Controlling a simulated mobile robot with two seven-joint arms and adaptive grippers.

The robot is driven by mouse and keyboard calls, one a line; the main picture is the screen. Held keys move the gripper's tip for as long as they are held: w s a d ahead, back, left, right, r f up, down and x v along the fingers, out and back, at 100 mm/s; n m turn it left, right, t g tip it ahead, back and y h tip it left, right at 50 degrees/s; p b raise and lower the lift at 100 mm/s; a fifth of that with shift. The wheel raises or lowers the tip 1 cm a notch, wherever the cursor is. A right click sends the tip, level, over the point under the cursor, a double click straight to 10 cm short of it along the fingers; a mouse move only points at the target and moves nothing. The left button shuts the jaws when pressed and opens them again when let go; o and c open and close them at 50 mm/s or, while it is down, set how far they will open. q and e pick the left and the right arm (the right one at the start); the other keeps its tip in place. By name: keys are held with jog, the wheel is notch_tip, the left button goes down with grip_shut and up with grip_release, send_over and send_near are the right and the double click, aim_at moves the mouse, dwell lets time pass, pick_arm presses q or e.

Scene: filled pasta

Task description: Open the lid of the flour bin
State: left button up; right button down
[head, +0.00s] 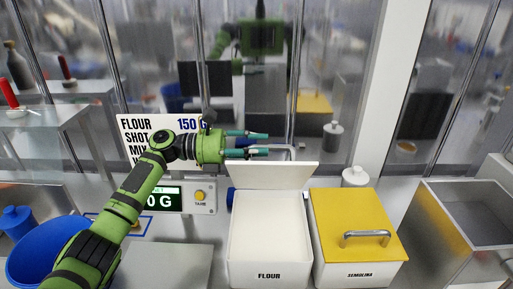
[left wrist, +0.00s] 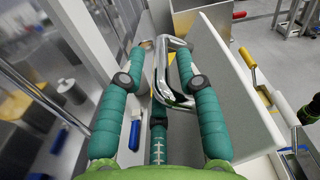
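The white flour bin (head: 268,276) stands at the front middle in the head view, with FLOUR on its front. Its white lid (head: 272,175) stands raised at the back edge, and the white inside shows from above. The lid's metal handle (head: 291,151) is on the far side of the lid; it also shows in the left wrist view (left wrist: 174,98). My left gripper (head: 268,144) is behind the raised lid. Its two green fingers are spread apart, one on each side of the handle in the left wrist view. I cannot see a firm grip. My right gripper is out of view.
A semolina bin (head: 358,276) with a shut yellow lid stands close on the right. A metal box (head: 448,245) is further right. A scale display (head: 165,198) and a blue bucket (head: 42,250) are left. A glass wall is close behind my left gripper.

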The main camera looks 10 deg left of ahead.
pick_arm(q)
jog(key=shift+f, duration=0.1)
jog(key=shift+a, duration=0.1)
jog(key=s+a, duration=0.2)
jog(key=a, duration=0.9)
jog(key=shift+a, duration=0.3)
jog(key=shift+s, duration=0.1)
